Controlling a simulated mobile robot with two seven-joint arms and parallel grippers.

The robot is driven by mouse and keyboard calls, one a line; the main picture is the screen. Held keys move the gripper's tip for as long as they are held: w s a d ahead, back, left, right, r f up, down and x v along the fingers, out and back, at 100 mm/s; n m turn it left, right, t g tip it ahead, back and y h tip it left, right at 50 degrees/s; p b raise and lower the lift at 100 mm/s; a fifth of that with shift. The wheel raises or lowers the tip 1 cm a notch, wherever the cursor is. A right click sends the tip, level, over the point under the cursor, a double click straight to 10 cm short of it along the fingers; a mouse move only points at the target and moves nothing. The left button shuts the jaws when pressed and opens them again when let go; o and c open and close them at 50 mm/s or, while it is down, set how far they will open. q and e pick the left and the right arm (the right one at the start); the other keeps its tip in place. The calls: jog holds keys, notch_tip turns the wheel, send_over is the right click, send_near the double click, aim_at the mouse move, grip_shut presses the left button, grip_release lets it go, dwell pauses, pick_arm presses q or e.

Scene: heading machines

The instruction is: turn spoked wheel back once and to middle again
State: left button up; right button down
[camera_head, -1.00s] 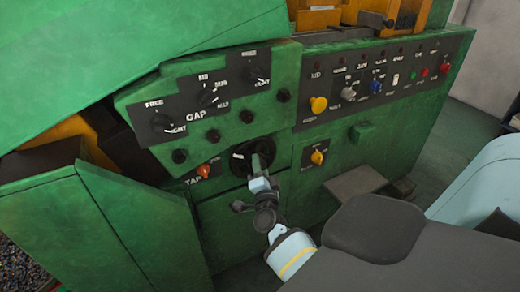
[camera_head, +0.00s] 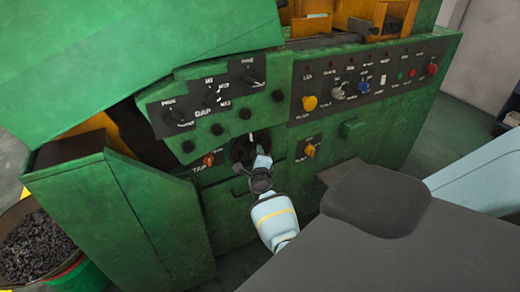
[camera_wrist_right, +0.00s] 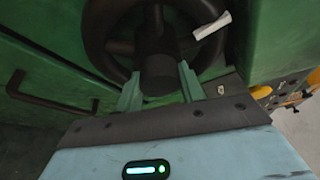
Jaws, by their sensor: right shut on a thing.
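The spoked wheel (camera_head: 240,149) is a small black handwheel on the green machine front, below the gap dials. It has a white mark on its rim, at the top right in the right wrist view (camera_wrist_right: 212,26). My right gripper (camera_head: 262,162) is at the wheel and partly covers it in the head view. In the right wrist view its fingers (camera_wrist_right: 158,88) stand on both sides of the dark cylindrical hub in the wheel's middle and are shut on it. My left gripper is not in view.
An orange tap knob (camera_head: 208,160) is just left of the wheel, and a yellow knob (camera_head: 310,151) is to its right. Gap dials (camera_head: 212,97) sit above. A dark bar handle (camera_wrist_right: 45,95) is left of the wheel. A bin of dark scraps (camera_head: 40,250) stands at lower left.

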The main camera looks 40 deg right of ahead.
jog(key=shift+w+r+m, duration=0.15)
jog(key=shift+r+m, duration=0.15)
jog(key=shift+m, duration=0.1)
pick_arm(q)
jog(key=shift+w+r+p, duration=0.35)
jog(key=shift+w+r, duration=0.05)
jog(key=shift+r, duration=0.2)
pick_arm(e)
jog(key=shift+f, duration=0.1)
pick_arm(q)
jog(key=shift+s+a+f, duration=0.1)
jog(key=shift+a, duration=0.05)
pick_arm(e)
jog(key=shift+f, duration=0.1)
jog(key=c, duration=0.9)
grip_release()
jog(key=shift+o, duration=0.2)
jog(key=shift+y, duration=0.3)
